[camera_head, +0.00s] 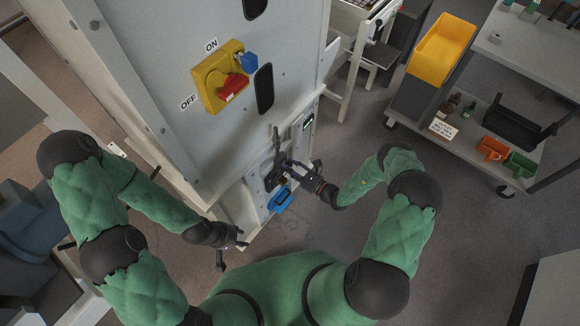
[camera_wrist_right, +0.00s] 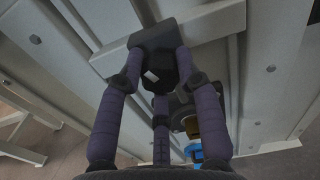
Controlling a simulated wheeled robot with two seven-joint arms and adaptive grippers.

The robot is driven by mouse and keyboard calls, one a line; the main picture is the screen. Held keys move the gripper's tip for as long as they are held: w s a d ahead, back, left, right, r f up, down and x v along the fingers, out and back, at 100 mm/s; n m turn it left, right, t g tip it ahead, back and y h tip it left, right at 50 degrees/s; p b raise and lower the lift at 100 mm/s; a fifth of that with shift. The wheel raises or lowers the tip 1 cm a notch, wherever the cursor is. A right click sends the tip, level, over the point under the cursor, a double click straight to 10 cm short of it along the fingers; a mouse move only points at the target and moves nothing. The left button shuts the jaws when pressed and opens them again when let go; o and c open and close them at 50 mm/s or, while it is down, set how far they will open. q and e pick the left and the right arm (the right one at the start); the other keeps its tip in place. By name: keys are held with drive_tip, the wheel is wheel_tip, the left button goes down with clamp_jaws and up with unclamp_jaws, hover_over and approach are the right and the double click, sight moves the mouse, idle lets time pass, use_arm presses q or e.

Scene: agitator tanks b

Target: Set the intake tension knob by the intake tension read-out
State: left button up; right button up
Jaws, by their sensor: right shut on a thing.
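My right gripper (camera_head: 286,170) is at the lower panel of the pale cabinet (camera_head: 150,80), its fingers closed around a dark knob. In the right wrist view the fingers are on both sides of the black knob (camera_wrist_right: 158,62), which has a small white mark on it. In the head view the gripper mostly hides the knob. A small display (camera_head: 308,122), which looks like the read-out, sits further up the panel; its digits are too small to read. My left gripper (camera_head: 238,240) is low beside the cabinet's lower edge, apart from the knob; its finger opening is unclear.
A blue part (camera_head: 280,200) sits just below the right gripper. A yellow switch box (camera_head: 220,78) with a red handle is higher on the cabinet. A cart with a yellow bin (camera_head: 441,48) stands at the right. The floor between is clear.

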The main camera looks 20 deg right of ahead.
drive_tip(key=shift+f, duration=0.1)
drive_tip(key=n+p, duration=0.1)
drive_tip(key=n, duration=0.4)
drive_tip(key=shift+n, duration=0.4)
drive_tip(key=n+p, duration=0.1)
drive_tip(key=n, duration=0.4)
drive_tip(key=n+p, duration=0.1)
drive_tip(key=n, duration=0.5)
drive_tip(key=shift+d+n, duration=0.1)
drive_tip(key=shift+n, duration=0.3)
drive_tip(key=n+p, duration=0.1)
drive_tip(key=n, duration=0.4)
drive_tip(key=shift+w, duration=0.1)
drive_tip(key=shift+n, duration=0.4)
drive_tip(key=o, duration=1.1)
drive_tip(key=shift+o, duration=0.2)
